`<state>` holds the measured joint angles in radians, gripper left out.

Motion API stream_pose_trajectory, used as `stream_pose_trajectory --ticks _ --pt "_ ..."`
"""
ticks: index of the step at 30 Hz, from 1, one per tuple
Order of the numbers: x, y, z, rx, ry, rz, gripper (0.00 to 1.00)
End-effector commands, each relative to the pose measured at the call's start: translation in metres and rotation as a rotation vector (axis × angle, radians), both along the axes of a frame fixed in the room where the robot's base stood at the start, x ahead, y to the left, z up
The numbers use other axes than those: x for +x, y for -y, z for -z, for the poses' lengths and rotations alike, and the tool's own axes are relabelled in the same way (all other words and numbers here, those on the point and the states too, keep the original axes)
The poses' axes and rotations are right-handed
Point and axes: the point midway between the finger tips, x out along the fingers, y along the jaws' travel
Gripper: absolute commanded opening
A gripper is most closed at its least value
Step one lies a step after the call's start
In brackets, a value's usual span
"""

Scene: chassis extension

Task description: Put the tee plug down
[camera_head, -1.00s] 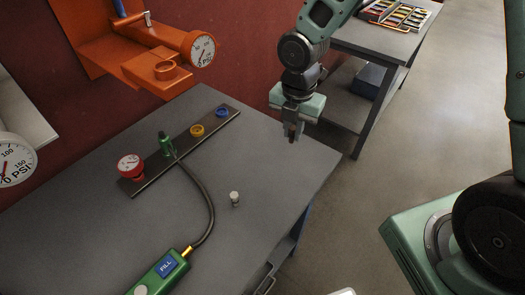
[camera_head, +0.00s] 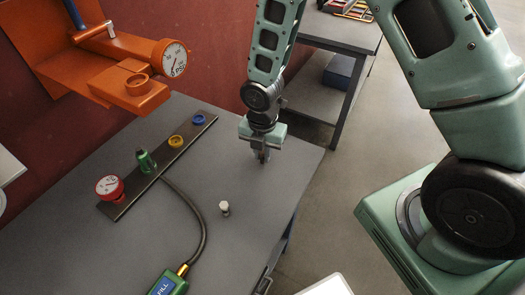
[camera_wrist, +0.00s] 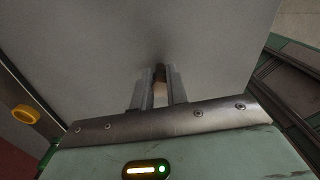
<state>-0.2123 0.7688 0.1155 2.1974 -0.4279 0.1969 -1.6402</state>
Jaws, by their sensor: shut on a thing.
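My gripper (camera_head: 262,158) points down over the right part of the grey workbench (camera_head: 110,255). In the wrist view its fingers (camera_wrist: 160,78) are shut on a small brownish tee plug (camera_wrist: 160,72), with a paler part between the fingers. Most of the plug is hidden by the fingers. A faint dark patch shows on the bench close to the plug's tip. I cannot tell whether the plug touches the bench.
A small pale plug (camera_head: 225,208) stands on the bench, left of and nearer than my gripper. A dark rail (camera_head: 160,168) holds a red gauge (camera_head: 109,187), a green fitting (camera_head: 146,161), yellow (camera_head: 176,141) and blue (camera_head: 199,119) rings. A hose runs to a green device (camera_head: 168,284).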

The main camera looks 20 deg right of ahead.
Motion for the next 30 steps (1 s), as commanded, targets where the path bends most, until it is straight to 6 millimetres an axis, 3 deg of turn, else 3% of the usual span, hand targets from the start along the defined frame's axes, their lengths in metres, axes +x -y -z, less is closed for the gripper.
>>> stream_pose_trajectory --ticks 11,12,14,23,30 --pt "0.000 0.000 0.005 0.001 0.001 0.000 0.00" --pt "0.000 0.000 0.004 0.000 0.001 0.000 0.23" --pt "0.000 0.000 0.004 0.000 0.001 0.000 0.37" --pt "0.000 0.000 0.002 0.000 0.001 0.000 0.37" --pt "0.002 0.000 -0.025 0.002 0.006 0.002 0.37"
